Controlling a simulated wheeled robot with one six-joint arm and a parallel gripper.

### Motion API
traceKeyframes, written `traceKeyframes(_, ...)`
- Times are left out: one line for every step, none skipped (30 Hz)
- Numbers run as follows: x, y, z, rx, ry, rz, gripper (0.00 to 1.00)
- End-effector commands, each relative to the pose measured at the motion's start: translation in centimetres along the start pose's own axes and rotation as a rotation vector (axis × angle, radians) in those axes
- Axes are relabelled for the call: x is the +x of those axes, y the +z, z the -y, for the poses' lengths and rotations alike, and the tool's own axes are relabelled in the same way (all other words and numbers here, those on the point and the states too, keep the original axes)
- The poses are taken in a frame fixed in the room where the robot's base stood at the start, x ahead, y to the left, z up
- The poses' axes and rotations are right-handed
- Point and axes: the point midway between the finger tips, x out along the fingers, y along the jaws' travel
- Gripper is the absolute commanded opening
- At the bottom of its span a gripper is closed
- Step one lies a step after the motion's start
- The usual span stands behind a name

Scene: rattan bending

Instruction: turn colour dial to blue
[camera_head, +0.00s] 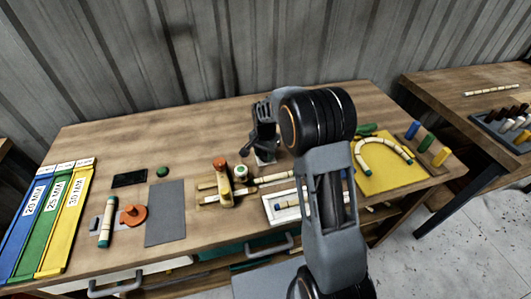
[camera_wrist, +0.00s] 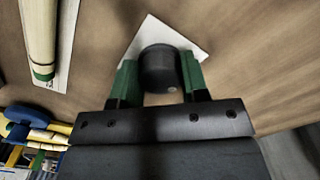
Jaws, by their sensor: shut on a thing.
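The colour dial shows in the wrist view as a dark, rounded knob (camera_wrist: 160,68) on a white square plate (camera_wrist: 190,38). The plate lies on the wooden table. My gripper (camera_wrist: 158,76) is shut on the knob, with one green-padded finger on each side. In the head view my gripper (camera_head: 264,148) reaches down onto the white plate (camera_head: 266,158) near the middle of the table. There the knob is mostly hidden by my gripper. I see no colour marks on the dial and cannot tell its setting.
Left are blue, green and yellow strips (camera_head: 45,215), an orange disc (camera_head: 133,214) and a grey mat (camera_head: 166,212). A wooden fixture (camera_head: 224,190) and white tray (camera_head: 283,207) stand in front. Right is a yellow board (camera_head: 375,180) with bent rattan. The table's back is clear.

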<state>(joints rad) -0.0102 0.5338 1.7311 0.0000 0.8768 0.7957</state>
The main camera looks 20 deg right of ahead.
Motion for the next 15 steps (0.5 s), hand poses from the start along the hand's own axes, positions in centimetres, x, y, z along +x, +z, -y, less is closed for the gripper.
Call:
traceKeyframes(-0.02,-0.26,-0.26,0.002,0.0,0.0,0.17)
traceKeyframes(-0.02,-0.18,-0.17,0.0,0.0,0.0,0.17)
traceKeyframes(-0.02,-0.12,-0.12,-0.001,0.0,0.0,0.17)
traceKeyframes(-0.02,-0.11,-0.1,-0.003,0.0,0.0,0.17)
traceKeyframes(-0.02,-0.1,-0.09,-0.006,0.0,-0.001,0.17)
traceKeyframes(-0.02,-0.08,-0.08,-0.013,0.0,-0.001,0.17)
traceKeyframes(-0.01,-0.08,-0.07,-0.02,0.0,-0.001,0.17)
traceKeyframes(-0.01,-0.08,-0.07,-0.028,0.0,-0.001,0.17)
traceKeyframes(0.0,-0.07,-0.07,-0.041,0.0,-0.001,0.17)
traceKeyframes(0.0,-0.07,-0.07,-0.055,0.0,-0.001,0.17)
traceKeyframes(0.0,-0.06,-0.07,-0.07,0.0,-0.001,0.17)
traceKeyframes(0.01,-0.06,-0.07,-0.094,0.0,-0.001,0.17)
traceKeyframes(0.01,-0.05,-0.07,-0.113,0.0,-0.001,0.17)
traceKeyframes(0.01,-0.05,-0.07,-0.135,0.0,-0.001,0.17)
traceKeyframes(0.02,-0.05,-0.08,-0.166,0.0,-0.001,0.17)
